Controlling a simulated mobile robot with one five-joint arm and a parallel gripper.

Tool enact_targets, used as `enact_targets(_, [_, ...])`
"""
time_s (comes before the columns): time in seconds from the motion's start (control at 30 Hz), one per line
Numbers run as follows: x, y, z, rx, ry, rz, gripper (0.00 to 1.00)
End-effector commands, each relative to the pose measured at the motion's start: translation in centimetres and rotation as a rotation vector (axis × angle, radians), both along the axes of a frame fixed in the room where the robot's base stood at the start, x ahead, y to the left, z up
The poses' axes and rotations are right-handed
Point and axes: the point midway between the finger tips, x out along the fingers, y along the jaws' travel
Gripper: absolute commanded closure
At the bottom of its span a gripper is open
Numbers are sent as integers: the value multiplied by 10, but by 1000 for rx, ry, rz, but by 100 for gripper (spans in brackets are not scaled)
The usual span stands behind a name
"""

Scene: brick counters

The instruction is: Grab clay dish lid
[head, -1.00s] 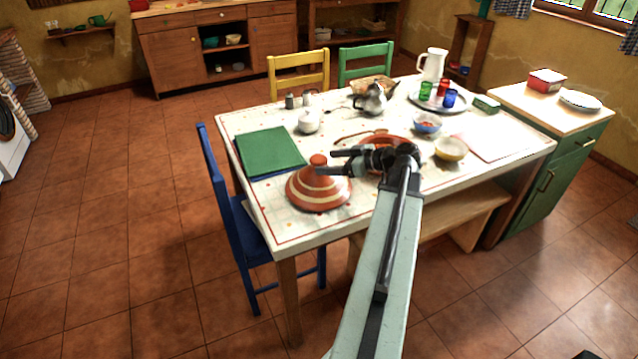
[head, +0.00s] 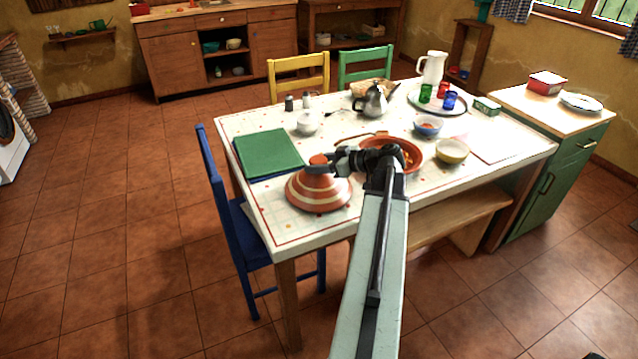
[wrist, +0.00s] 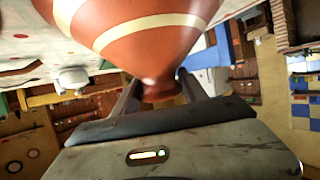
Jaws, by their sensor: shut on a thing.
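The clay dish lid (head: 319,193) is a terracotta cone with cream bands and a round knob on top. It sits upright on the white table near its front left edge. My gripper (head: 318,166) is at the lid's top, with its fingers shut on the knob. In the wrist view the lid (wrist: 140,40) fills the upper middle, and the fingers of my gripper (wrist: 160,92) lie on both sides of its knob. The orange clay dish (head: 414,165) stands to the right, partly hidden behind my arm.
A green folder (head: 268,153) lies behind the lid. A white sugar bowl (head: 308,123), a metal teapot (head: 371,101), a blue bowl (head: 428,126) and a yellow bowl (head: 452,151) stand farther back or right. A blue chair (head: 238,225) is at the table's left side.

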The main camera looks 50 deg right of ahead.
Motion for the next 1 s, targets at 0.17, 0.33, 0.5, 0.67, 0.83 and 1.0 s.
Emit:
enact_targets(0.17, [0, 0, 1, 1, -2, 0, 100])
enact_targets(0.33, [0, 0, 10, 1, -2, -1, 100])
enact_targets(0.5, [0, -1, 36, 1, -2, -1, 100])
enact_targets(0.67, [-1, -1, 69, 1, -2, -1, 100])
enact_targets(0.83, [-1, -1, 97, 1, -2, -2, 100])
enact_targets(1.0, [-1, -1, 103, 1, -2, -2, 100])
